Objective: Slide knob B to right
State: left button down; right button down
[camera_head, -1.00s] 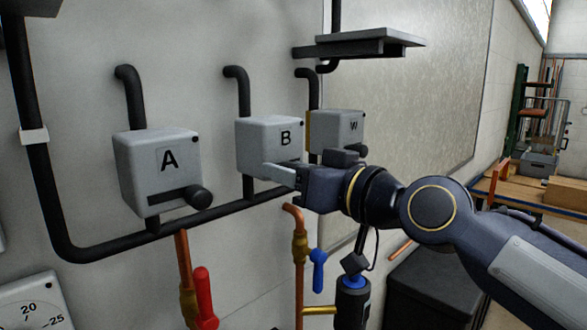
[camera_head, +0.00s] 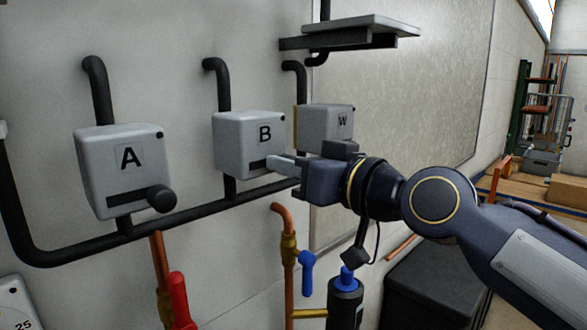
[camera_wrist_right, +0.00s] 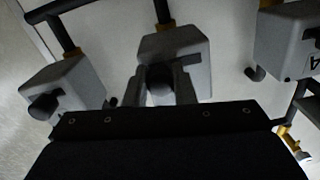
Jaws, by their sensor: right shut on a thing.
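Box B (camera_head: 248,138) is a pale grey box on the wall, lettered B, with a dark slot (camera_head: 258,164) low on its front. My right gripper (camera_head: 284,162) is at the lower right of its front. In the right wrist view the dark round knob B (camera_wrist_right: 159,86) sits between my two fingers, which are shut on it, in front of box B (camera_wrist_right: 182,45). The head view hides the knob behind the gripper. My left gripper is not in view.
Box A (camera_head: 124,165) with its dark knob (camera_head: 161,198) is at left. Box W (camera_head: 326,124) is close on the right, behind my gripper. A dark pipe (camera_head: 190,217) runs below the boxes. A grey shelf (camera_head: 350,32) is above; a blue-handled valve (camera_head: 307,270) is below.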

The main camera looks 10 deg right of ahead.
jog(key=shift+w+d, duration=0.3)
jog(key=shift+d, duration=0.15)
jog(key=shift+s+a, duration=0.3)
jog(key=shift+a, duration=0.1)
jog(key=c, duration=1.2)
grip_release()
jog(key=shift+w+d, duration=0.2)
jog(key=shift+d, duration=0.1)
jog(key=shift+c, duration=0.2)
jog(key=shift+o, duration=0.2)
jog(key=shift+s+a, duration=0.15)
jog(key=shift+a, duration=0.05)
pick_arm(q)
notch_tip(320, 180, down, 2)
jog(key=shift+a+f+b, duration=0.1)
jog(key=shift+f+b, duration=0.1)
jog(key=shift+b, duration=0.95)
pick_arm(e)
jog(key=v, duration=0.7)
jog(key=shift+s+d, duration=0.2)
jog(key=shift+s, duration=0.15)
